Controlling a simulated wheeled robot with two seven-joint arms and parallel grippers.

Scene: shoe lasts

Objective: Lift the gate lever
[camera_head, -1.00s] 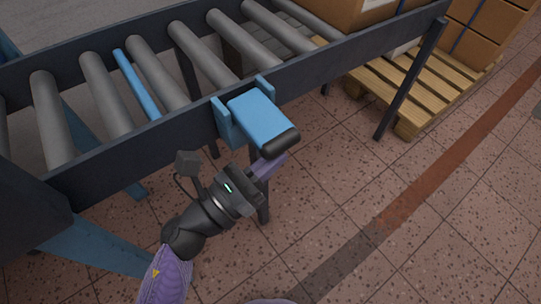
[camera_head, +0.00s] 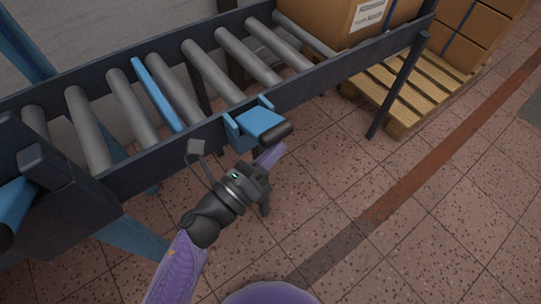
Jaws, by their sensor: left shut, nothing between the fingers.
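The gate lever is a blue arm (camera_head: 262,120) with a black grip (camera_head: 277,132), mounted in a blue bracket on the near side rail of the roller conveyor. It sticks out from the rail toward me. A thin blue bar (camera_head: 158,95) lies among the grey rollers. My left gripper (camera_head: 269,157) is just below the lever, its purple fingers shut and empty, close under the black grip. I cannot tell whether the fingers touch the grip. My right gripper is not in view.
The conveyor's dark side rail (camera_head: 330,70) runs diagonally across the view. A dark leg (camera_head: 398,85) stands right of the lever. Cardboard boxes (camera_head: 465,40) rest on a wooden pallet (camera_head: 415,90) at upper right. The tiled floor (camera_head: 400,230) is clear at lower right.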

